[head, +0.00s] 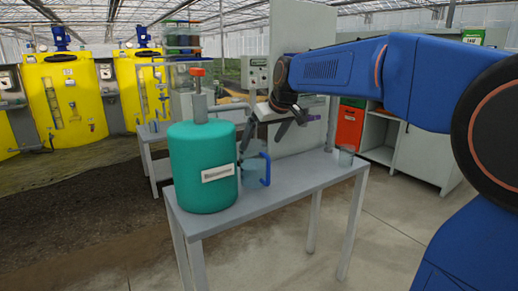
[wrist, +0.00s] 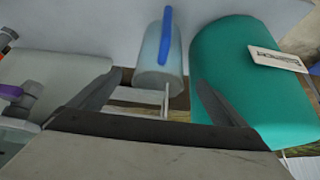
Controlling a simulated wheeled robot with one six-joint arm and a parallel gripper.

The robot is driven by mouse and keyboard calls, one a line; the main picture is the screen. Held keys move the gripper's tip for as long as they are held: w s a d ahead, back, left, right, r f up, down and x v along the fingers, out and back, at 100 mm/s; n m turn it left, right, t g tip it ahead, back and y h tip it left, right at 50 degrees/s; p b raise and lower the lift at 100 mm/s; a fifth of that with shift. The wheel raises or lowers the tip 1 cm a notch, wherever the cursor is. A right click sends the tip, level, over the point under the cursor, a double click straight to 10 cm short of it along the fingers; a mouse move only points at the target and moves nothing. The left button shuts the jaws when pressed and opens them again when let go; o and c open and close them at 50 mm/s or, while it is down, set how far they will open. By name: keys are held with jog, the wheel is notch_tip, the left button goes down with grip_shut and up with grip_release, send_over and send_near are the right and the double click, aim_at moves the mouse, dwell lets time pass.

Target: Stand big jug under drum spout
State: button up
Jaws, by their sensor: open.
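The teal drum (head: 203,168) stands on a grey bench, with a grey upright fitting and red cap (head: 197,72) on top. A grey pipe, possibly the spout (head: 230,107), runs right from this fitting. The big jug (head: 252,166), clear with a blue handle, stands on the bench close to the drum's right side. In the wrist view the jug (wrist: 158,66) appears between and beyond my finger tips, with the drum (wrist: 245,75) at the right. My gripper (wrist: 160,79) is open and empty above the bench. I cannot tell whether the jug lies directly under the pipe's end.
A grey panel (head: 298,45) rises behind. The front of the bench (head: 295,190) is clear.

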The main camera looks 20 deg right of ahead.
jog(key=v, duration=0.5)
jog(key=shift+s+d+r, duration=0.1)
jog(key=shift+s+r, duration=0.05)
jog(key=shift+r, duration=0.05)
jog(key=s+d+f+m, duration=0.1)
jog(key=s+f, duration=0.7)
jog(key=s, duration=0.3)
jog(key=s+d+f+m+g+h, duration=0.1)
jog(key=s+d+f, duration=0.1)
jog(key=s+f, duration=0.6)
jog(key=s+d+f+m+h, duration=0.1)
jog(key=s+f, duration=0.7)
jog(key=s, duration=0.8)
jog(key=shift+d+m, duration=0.3)
jog(key=shift+d, duration=0.35)
